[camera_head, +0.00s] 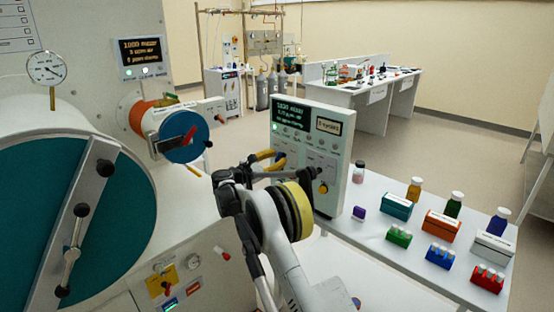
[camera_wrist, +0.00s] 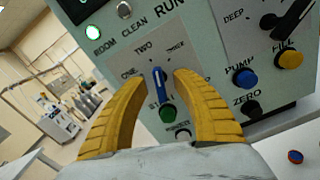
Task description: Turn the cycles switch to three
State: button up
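The cycles switch (camera_wrist: 158,79) is a small blue pointer knob on the grey control panel (camera_wrist: 205,52), with the labels ONE, TWO and a partly blurred THREE around it. Its pointer faces up, roughly toward TWO. My gripper (camera_wrist: 160,82) is open, with one yellow finger on each side of the switch; I cannot tell whether they touch it. A green START button (camera_wrist: 167,113) sits just below the switch. In the head view my gripper (camera_head: 277,162) is at the front of the upright control panel (camera_head: 310,119), and its fingers and arm hide the switch there.
A blue PUMP button (camera_wrist: 244,78), a yellow FILL button (camera_wrist: 290,58) and a black selector (camera_wrist: 294,18) are right of the fingers. Bottles and coloured boxes, including a teal box (camera_head: 397,206), stand right of the panel. The glovebox door (camera_head: 62,200) is at left.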

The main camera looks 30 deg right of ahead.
jog(key=shift+a, duration=0.1)
jog(key=v, duration=1.2)
